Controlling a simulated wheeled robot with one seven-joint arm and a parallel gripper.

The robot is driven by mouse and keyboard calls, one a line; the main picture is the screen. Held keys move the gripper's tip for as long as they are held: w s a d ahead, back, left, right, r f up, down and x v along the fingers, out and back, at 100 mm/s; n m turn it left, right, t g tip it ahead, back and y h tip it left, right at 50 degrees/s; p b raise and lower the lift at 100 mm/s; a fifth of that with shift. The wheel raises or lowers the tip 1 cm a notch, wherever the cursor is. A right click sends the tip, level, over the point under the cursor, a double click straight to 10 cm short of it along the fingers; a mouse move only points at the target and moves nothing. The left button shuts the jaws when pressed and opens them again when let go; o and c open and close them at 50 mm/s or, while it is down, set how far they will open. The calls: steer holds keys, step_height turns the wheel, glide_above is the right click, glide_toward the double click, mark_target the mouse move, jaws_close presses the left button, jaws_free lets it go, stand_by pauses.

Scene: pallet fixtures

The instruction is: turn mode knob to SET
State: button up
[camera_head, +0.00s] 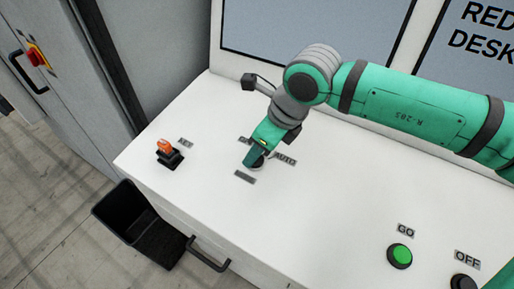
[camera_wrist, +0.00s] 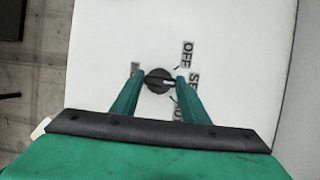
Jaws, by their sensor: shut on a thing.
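The mode knob (camera_wrist: 153,77) is a round black knob on the white desk panel, seen in the wrist view between my two green fingers. My gripper (camera_wrist: 160,77) is shut on it, one fingertip on each side. A white mark on the knob points right, toward a label (camera_wrist: 194,79) of which "SE" shows. The OFF label (camera_wrist: 187,54) is above it, and the AUTO label (camera_wrist: 177,113) below is partly hidden by a finger. In the head view my gripper (camera_head: 256,160) points down at the knob, mostly hiding it, beside the AUTO label (camera_head: 285,159).
An orange-topped switch (camera_head: 166,150) stands at the desk's left. A green GO button (camera_head: 400,255) and a dark OFF button (camera_head: 463,282) are at the lower right. A black bin (camera_head: 120,212) is beside the desk. The panel's middle front is clear.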

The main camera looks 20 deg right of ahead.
steer(key=o, duration=0.9)
steer(key=shift+o, duration=0.8)
steer(key=v, duration=1.1)
steer(key=shift+s, duration=0.15)
steer(key=shift+d+f, duration=0.1)
